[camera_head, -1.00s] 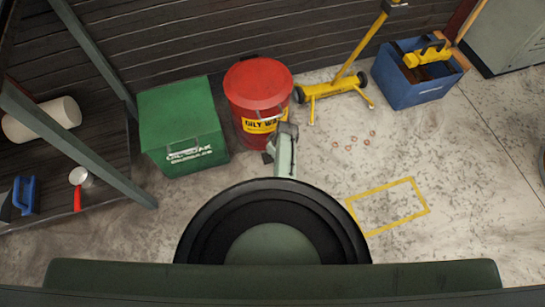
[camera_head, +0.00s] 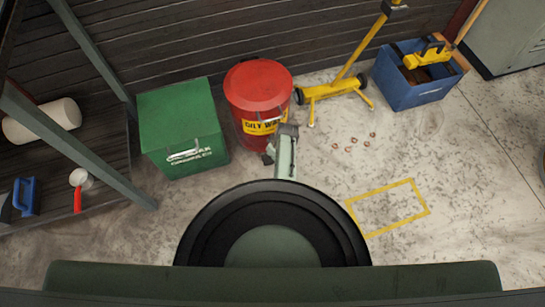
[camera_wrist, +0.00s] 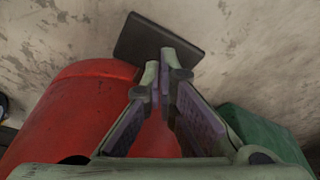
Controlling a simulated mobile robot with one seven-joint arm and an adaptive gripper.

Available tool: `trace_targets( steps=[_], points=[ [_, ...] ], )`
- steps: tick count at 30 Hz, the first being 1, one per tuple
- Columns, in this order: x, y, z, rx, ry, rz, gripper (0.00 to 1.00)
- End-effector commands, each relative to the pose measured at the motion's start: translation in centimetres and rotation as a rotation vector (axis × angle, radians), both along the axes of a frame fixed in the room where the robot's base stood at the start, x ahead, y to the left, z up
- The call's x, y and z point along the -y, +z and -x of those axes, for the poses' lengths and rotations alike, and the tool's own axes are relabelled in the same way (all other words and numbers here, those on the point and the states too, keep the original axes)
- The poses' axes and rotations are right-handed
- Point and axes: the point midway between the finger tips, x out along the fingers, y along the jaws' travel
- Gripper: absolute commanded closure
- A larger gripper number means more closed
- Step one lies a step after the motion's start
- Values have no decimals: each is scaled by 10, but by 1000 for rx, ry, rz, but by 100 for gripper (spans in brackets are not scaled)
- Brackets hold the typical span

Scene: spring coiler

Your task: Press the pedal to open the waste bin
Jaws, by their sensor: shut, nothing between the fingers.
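The waste bin (camera_head: 258,92) is a red drum with a yellow "OILY WA…" label, standing against the dark wall; its red lid (camera_head: 258,82) is down. In the wrist view the bin's red side (camera_wrist: 80,115) fills the left. A flat black pedal (camera_wrist: 150,38) sticks out from the bin's base over the floor. My gripper (camera_wrist: 160,72) is shut and empty, its fingertips at the pedal's near edge in the picture. I cannot tell whether they touch it. In the head view my arm (camera_head: 286,152) reaches down in front of the bin and largely hides the pedal.
A green box (camera_head: 178,125) stands close left of the bin, and it also shows in the wrist view (camera_wrist: 265,135). A yellow wheeled stand (camera_head: 345,80) and a blue crate (camera_head: 415,95) are to the right. Small copper-coloured rings (camera_head: 350,147) lie on the floor. The yellow-marked floor area is clear.

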Motion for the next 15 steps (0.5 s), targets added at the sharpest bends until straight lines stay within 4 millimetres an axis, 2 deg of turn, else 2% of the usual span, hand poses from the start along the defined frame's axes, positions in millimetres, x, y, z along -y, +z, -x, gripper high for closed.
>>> trace_targets(
  steps=[8,15],
  points=[
    [0,-1,0,0,0,0,100],
    [0,-11,0,0,0,0,100]
  ],
)
